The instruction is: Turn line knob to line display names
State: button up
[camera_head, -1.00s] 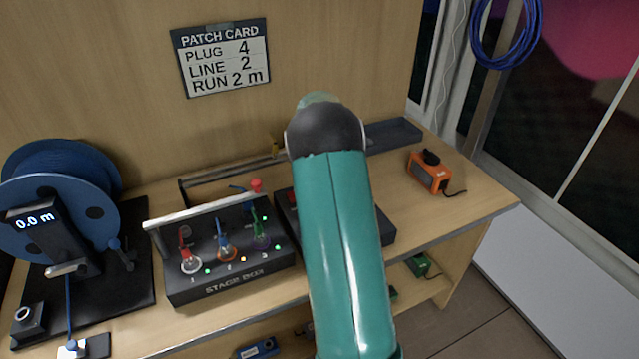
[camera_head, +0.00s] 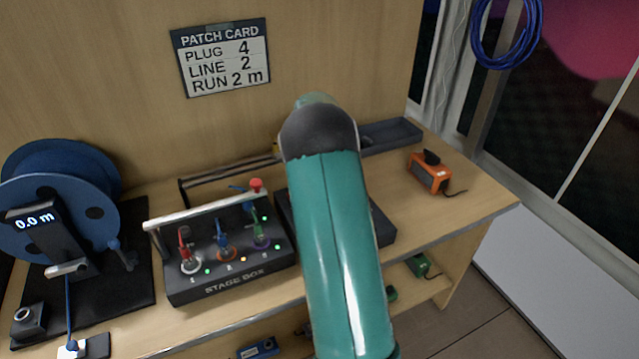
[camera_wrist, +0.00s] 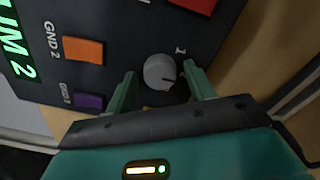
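The knob (camera_wrist: 158,73) is round and light grey with a short dark pointer mark, on a dark panel in the wrist view. A "1" is printed beside it. My gripper (camera_wrist: 163,84) is open, one green finger on each side of the knob, with visible gaps. A display (camera_wrist: 18,52) with green text ending in "M 2" is cut off at the left edge. The patch card (camera_head: 222,57) on the back wall reads plug 4, line 2, run 2 m. In the head view my arm hides the gripper, the knob and most of a dark box (camera_head: 380,229).
On the panel are an orange block (camera_wrist: 83,50) labelled GND 2, a purple block (camera_wrist: 89,101) and a red block. The stage box (camera_head: 232,277) stands left of my arm, with the blue cable reel (camera_head: 40,225) beyond. An orange device (camera_head: 428,173) sits at right.

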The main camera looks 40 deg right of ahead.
jog(key=shift+r, duration=0.1)
notch_tip(320, 180, up, 14)
dwell(0.6)
jog(key=shift+f, duration=0.2)
dwell(0.4)
